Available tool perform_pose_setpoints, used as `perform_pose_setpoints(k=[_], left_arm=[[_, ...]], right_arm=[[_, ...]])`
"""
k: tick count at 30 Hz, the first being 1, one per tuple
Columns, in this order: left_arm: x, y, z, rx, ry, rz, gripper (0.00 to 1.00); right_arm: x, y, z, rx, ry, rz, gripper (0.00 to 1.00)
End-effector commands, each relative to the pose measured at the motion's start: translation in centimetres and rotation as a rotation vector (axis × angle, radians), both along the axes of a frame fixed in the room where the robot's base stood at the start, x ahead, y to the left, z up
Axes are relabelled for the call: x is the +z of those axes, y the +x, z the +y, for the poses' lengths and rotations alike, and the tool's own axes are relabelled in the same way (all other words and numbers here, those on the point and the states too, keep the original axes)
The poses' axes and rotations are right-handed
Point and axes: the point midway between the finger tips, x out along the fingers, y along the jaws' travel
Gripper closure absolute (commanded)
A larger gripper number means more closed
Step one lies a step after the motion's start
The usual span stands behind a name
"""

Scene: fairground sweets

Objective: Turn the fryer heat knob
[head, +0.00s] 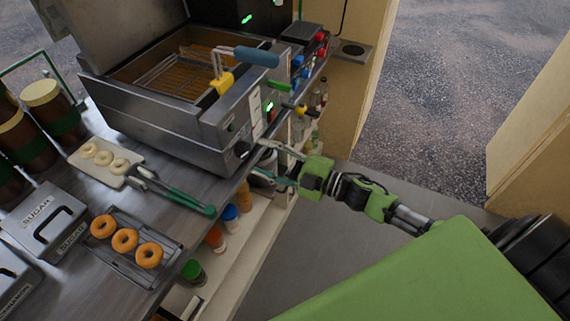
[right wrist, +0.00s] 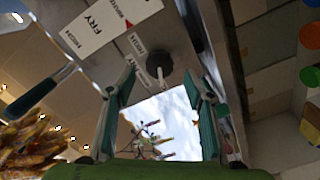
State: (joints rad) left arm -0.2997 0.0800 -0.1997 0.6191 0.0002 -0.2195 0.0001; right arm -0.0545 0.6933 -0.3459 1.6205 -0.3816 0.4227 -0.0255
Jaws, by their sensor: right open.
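The steel fryer (head: 170,140) stands on the counter with a wire basket (head: 185,70) in its open well. Its black heat knob (head: 242,149) is on the front face, near the right corner. In the right wrist view the knob (right wrist: 159,61) is round and dark with a pale pointer, beside a white "FRY" label (right wrist: 110,22). My right gripper (head: 261,160) is open just in front of the knob. In the right wrist view its two fingers (right wrist: 158,84) are spread on either side below the knob; I see no contact. My left gripper is not in view.
Green-handled tongs (head: 175,193), a board of pale rings (head: 82,163), a tray (head: 170,262) of browned doughnuts and a sugar box (head: 42,232) are on the counter. Shelves with bottles (head: 230,218) sit below its edge. The floor (head: 295,265) beside it is clear.

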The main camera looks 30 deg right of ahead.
Motion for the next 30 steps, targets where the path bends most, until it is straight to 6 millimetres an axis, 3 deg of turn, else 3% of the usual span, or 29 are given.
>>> perform_pose_setpoints(k=[6,12,30], left_arm=[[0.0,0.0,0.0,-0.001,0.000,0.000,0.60],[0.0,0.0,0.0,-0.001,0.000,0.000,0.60],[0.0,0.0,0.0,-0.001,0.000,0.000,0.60]], right_arm=[[-0.2,-3.7,-2.8,0.000,-0.001,0.003,0.52],[-0.1,-5.5,-4.3,0.000,-0.002,0.001,0.52],[0.0,-6.0,-4.7,0.000,-0.001,-0.001,0.52]])
